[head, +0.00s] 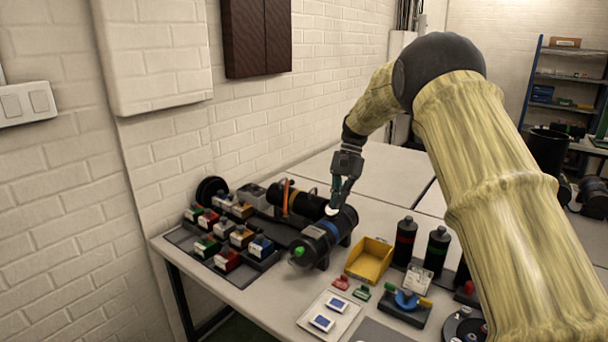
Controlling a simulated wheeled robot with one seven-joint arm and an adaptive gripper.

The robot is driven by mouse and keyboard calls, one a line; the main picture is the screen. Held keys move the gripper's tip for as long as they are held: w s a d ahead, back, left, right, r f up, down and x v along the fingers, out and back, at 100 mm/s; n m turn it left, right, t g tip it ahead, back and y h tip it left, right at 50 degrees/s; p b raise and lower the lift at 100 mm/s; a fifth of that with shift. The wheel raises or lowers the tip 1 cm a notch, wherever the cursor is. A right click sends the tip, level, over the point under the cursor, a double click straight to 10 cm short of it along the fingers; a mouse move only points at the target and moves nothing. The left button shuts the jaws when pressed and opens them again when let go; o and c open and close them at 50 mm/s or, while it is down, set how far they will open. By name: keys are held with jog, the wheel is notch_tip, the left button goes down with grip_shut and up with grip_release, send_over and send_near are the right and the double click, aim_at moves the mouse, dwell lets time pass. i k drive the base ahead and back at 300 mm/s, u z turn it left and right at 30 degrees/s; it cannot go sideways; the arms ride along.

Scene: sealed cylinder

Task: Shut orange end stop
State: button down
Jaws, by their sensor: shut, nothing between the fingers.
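A black cylinder (306,243) with a blue band and a green tip lies on the table, its green end towards the front left. Behind it lies another dark cylinder (311,207). A thin orange upright piece (286,197) stands at that rear cylinder's left part; it looks like the orange end stop, but it is too small to be certain. My gripper (334,210) points down over the cylinders, right of the orange piece, with its fingers shut and empty. The fingertips are close to the banded cylinder; I cannot tell whether they touch it. They partly hide the rear cylinder.
A rack of small coloured blocks (228,238) stands at the left table edge by the brick wall. A yellow bin (369,260), dark bottles (405,240) and a white tray (329,315) are to the right and front. The table behind my gripper is clear.

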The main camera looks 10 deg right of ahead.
aim_at(291, 182)
jog(key=i, duration=1.45)
